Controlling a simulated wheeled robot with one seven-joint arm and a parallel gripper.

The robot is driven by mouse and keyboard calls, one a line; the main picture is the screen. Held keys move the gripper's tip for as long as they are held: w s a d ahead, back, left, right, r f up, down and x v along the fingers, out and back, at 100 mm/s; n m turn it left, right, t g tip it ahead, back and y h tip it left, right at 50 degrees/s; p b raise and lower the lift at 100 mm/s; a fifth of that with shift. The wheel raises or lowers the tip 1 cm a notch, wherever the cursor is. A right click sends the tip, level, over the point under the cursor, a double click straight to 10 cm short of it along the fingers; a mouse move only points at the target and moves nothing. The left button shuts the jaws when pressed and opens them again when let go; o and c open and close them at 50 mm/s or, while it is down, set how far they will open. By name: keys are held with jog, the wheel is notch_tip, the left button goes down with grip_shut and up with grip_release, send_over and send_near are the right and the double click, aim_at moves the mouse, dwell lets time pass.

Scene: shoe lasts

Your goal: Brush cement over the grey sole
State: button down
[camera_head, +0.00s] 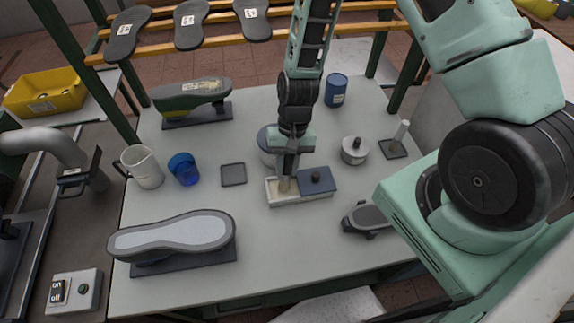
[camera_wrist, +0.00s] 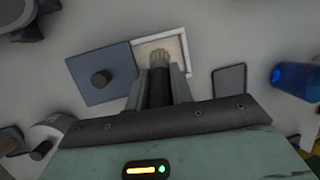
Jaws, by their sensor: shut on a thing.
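The grey sole (camera_head: 185,232) lies face up on a dark last and stand at the front left of the table. My gripper (camera_head: 286,172) is shut on a brush and points down, well to the right of the sole. The tray's blue lid (camera_head: 317,181), with a dark knob, covers the right part. The cream inside also shows in the wrist view (camera_wrist: 178,46).
A dark square pad (camera_head: 233,174), blue cup (camera_head: 185,172) and white mug (camera_head: 144,168) stand left of the tray. A knobbed tin (camera_head: 354,151), a post (camera_head: 399,138) and a dark grey-topped object (camera_head: 367,218) stand right. An olive last (camera_head: 190,92) is behind.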

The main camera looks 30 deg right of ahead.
aim_at(287, 159)
jog(key=shift+f+b, duration=0.35)
jog(key=shift+f, duration=0.2)
dwell(1.2)
jog(key=shift+r+p, duration=2.75)
jog(key=shift+r, duration=0.85)
